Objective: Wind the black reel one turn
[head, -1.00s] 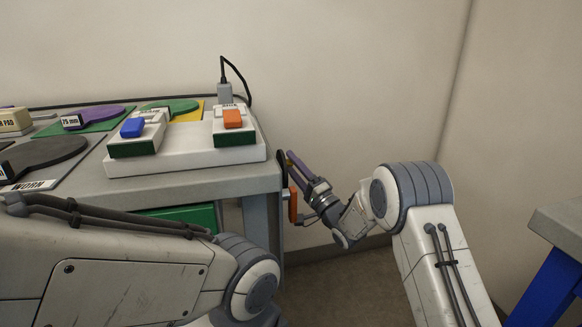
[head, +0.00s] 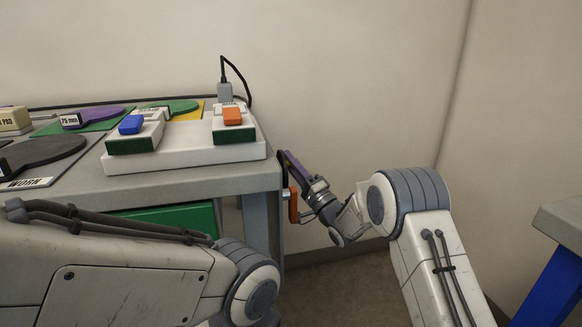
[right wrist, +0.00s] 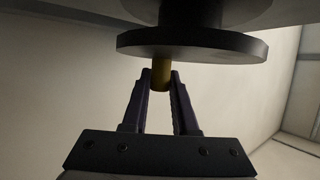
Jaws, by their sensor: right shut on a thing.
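The black reel (right wrist: 195,45) shows in the right wrist view as a wide dark disc with a hub above it. A yellow crank knob (right wrist: 161,73) sticks out from its face. My right gripper (right wrist: 160,80) has its two fingers closed on this knob, one on each side. In the head view my right gripper (head: 290,165) is at the right end of the cart, where the reel shows at most as a thin dark edge. My left arm crosses the lower left, and its gripper is outside the picture.
An orange handle (head: 292,205) is at the cart's side just below my right gripper. The grey bench top (head: 215,180) holds a white tray (head: 185,160) with a blue and an orange switch. A blue-legged table (head: 555,280) stands at the right.

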